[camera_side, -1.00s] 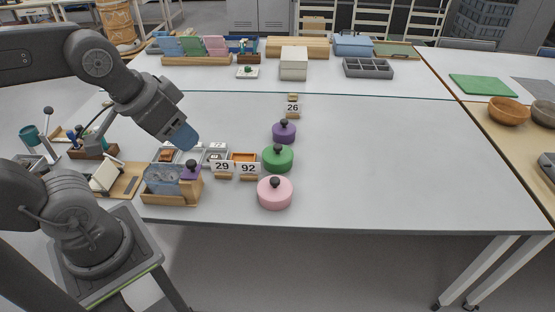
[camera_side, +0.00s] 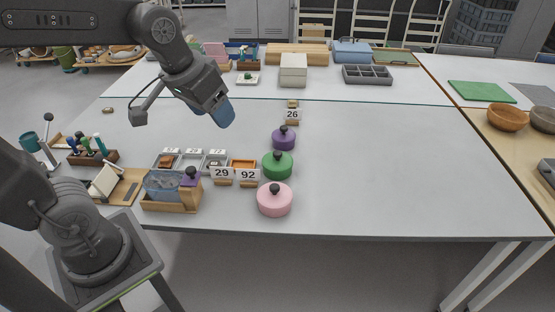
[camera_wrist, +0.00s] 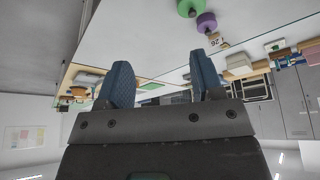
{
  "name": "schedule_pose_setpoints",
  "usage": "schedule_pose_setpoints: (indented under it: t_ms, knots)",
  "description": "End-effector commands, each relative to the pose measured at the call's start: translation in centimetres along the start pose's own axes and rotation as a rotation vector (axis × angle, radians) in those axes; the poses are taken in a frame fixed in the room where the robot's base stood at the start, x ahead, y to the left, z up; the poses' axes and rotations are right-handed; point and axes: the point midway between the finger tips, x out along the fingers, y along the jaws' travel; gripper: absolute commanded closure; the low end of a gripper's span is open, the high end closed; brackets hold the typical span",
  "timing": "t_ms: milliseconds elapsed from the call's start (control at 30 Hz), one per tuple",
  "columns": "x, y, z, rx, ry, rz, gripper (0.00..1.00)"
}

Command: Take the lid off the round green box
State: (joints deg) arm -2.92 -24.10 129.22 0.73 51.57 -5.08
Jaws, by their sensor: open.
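The round green box (camera_side: 278,166) stands on the white table with its lid on and a dark knob on top. It sits between a purple round box (camera_side: 284,139) behind it and a pink round box (camera_side: 275,200) in front. My gripper (camera_side: 222,114) is up in the air to the left of and above the green box, its blue fingers apart and empty. In the wrist view my gripper (camera_wrist: 160,82) shows two blue fingers with a gap between them. The green box (camera_wrist: 190,7) is partly cut off at that view's top edge, beside the purple box (camera_wrist: 206,22).
Number cards 29 (camera_side: 222,173) and 92 (camera_side: 248,174) stand left of the green box, and card 26 (camera_side: 292,115) stands behind the purple box. A wooden tray (camera_side: 172,203) and small containers lie further left. The table to the right is clear.

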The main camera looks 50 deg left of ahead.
Motion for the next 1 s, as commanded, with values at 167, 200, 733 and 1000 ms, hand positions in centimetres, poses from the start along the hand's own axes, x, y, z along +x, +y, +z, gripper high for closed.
schedule_pose_setpoints:
  t_ms: [167, 200, 733, 1000]
  knots:
    - [3.9, -1.1, -6.2, -0.103, -0.073, -0.031, 0.39]
    - [5.0, -1.4, -7.4, -0.126, -0.087, -0.038, 0.39]
    - [23.8, -7.3, -16.6, -0.4, -0.254, -0.129, 0.39]
    - [27.7, -8.4, -16.6, -0.441, -0.277, -0.143, 0.39]
